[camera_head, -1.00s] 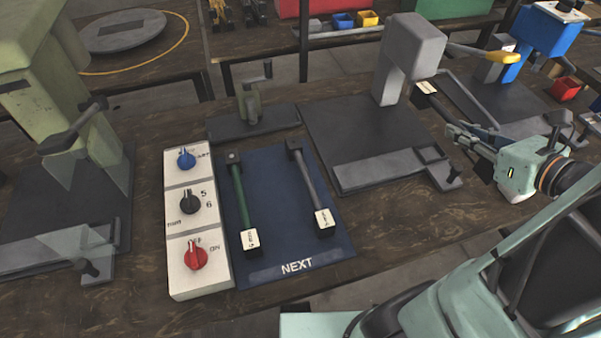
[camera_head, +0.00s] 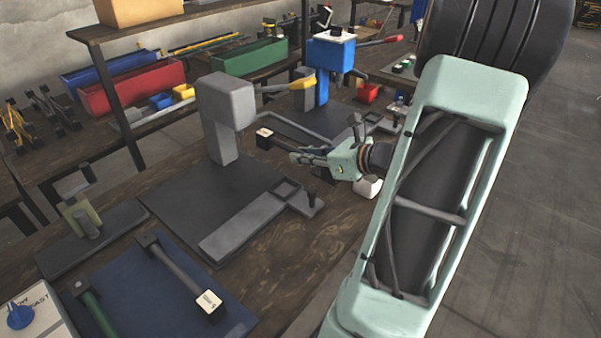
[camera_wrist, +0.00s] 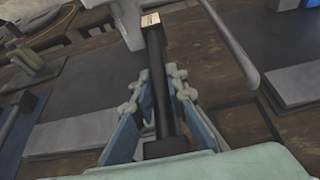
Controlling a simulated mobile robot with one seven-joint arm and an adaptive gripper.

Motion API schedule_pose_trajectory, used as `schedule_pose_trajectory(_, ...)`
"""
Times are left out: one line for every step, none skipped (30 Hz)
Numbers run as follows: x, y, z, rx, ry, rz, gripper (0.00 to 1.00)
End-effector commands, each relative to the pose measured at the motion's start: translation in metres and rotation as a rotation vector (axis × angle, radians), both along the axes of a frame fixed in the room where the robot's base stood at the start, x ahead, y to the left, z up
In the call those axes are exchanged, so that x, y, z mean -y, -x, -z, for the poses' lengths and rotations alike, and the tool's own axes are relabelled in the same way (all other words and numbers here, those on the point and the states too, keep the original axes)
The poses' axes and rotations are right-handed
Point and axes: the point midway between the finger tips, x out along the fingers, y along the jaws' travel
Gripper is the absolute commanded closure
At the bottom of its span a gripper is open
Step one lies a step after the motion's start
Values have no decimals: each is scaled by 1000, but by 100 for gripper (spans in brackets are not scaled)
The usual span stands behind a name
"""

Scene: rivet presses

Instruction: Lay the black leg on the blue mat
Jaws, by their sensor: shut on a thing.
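My gripper (camera_head: 300,158) is shut on the black leg (camera_wrist: 160,85), whose pale-labelled block end (camera_head: 264,136) points away from it. In the wrist view the dark bar runs between my fingers, its labelled end beyond the fingertips. In the head view the leg is held in the air, just right of the grey press (camera_head: 224,105). The blue mat (camera_head: 140,290) lies on the bench at the lower left, cut by the picture edge. A green leg (camera_head: 95,308) and a grey leg (camera_head: 180,268) lie on it, roughly parallel.
A blue press (camera_head: 330,60) stands behind. A white control box (camera_head: 30,312) is beside the mat. Red (camera_head: 130,90) and green (camera_head: 250,55) bins are on the rear shelf.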

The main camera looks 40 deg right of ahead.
Motion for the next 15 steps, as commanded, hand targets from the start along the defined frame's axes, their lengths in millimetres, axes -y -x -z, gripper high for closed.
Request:
schedule_pose_trajectory(3, -7, 12, 1, -3, -2, 100)
schedule_pose_trajectory(5, -10, 16, 1, -3, -2, 100)
schedule_pose_trajectory(7, -14, 21, 1, -2, -1, 100)
schedule_pose_trajectory(9, -17, 25, 1, -3, -1, 100)
schedule_pose_trajectory(10, -19, 28, 1, -3, 0, 100)
schedule_pose_trajectory(12, -22, 31, 2, -1, -1, 100)
schedule_pose_trajectory(13, -24, 33, 2, -1, -1, 100)
schedule_pose_trajectory(13, -25, 35, 2, 0, -1, 100)
schedule_pose_trajectory(14, -26, 36, 2, 0, -1, 100)
schedule_pose_trajectory(14, -27, 37, 2, 1, -2, 100)
schedule_pose_trajectory(15, -28, 37, 2, 1, -2, 100)
schedule_pose_trajectory(15, -29, 39, 2, 1, -2, 100)
schedule_pose_trajectory(16, -30, 41, 2, 1, -2, 100)
schedule_pose_trajectory(17, -31, 43, 1, 0, -1, 100)
schedule_pose_trajectory(18, -33, 48, 1, -1, -1, 100)
